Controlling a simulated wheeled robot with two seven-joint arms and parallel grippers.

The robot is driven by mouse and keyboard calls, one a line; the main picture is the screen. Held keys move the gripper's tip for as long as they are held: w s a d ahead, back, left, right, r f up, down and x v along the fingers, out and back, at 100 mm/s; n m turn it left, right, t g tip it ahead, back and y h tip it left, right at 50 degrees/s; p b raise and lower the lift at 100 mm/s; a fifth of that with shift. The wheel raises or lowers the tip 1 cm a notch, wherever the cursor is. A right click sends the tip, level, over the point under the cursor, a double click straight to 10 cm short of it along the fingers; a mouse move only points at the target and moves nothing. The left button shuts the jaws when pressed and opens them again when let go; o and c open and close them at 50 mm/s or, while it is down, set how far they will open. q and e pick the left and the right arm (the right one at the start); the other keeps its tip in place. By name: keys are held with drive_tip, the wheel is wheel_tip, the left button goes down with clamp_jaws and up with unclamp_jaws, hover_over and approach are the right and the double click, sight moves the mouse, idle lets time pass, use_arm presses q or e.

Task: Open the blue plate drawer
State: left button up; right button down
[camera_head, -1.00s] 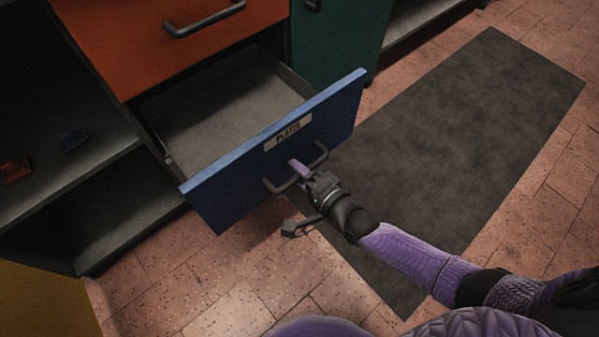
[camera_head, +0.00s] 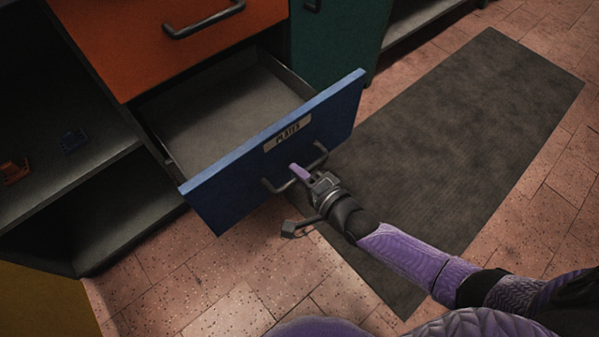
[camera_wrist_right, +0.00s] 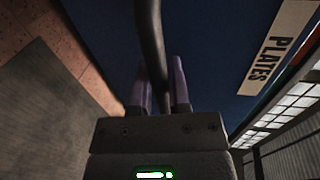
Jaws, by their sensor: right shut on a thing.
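The blue plate drawer (camera_head: 230,185) stands pulled well out of its cabinet, with its empty grey inside (camera_head: 225,110) showing. Its front bears a pale label (camera_head: 288,133) reading PLATES and a dark bar handle (camera_head: 319,158). My right gripper (camera_head: 299,173) is at the handle. In the right wrist view its two purple fingers (camera_wrist_right: 160,88) stand on either side of the handle bar (camera_wrist_right: 150,45), shut on it. The blue front also shows there (camera_wrist_right: 220,60). My left gripper is not in view.
An orange drawer (camera_head: 170,45) with a dark handle sits shut above. Open shelves (camera_head: 60,165) at the left hold a small orange thing (camera_head: 14,171) and a small blue thing (camera_head: 73,140). A dark mat (camera_head: 450,140) lies on the tiled floor (camera_head: 225,275), clear of objects.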

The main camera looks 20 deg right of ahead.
idle(0.8)
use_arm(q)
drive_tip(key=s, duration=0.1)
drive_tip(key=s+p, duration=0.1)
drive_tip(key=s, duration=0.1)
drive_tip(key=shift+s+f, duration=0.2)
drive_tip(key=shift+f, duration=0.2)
use_arm(e)
drive_tip(key=v, duration=0.2)
drive_tip(key=f+v, duration=0.1)
drive_tip(key=v, duration=0.1)
drive_tip(key=shift+s, duration=0.1)
drive_tip(key=c, duration=0.6)
unclamp_jaws()
drive_tip(key=shift+r, duration=0.1)
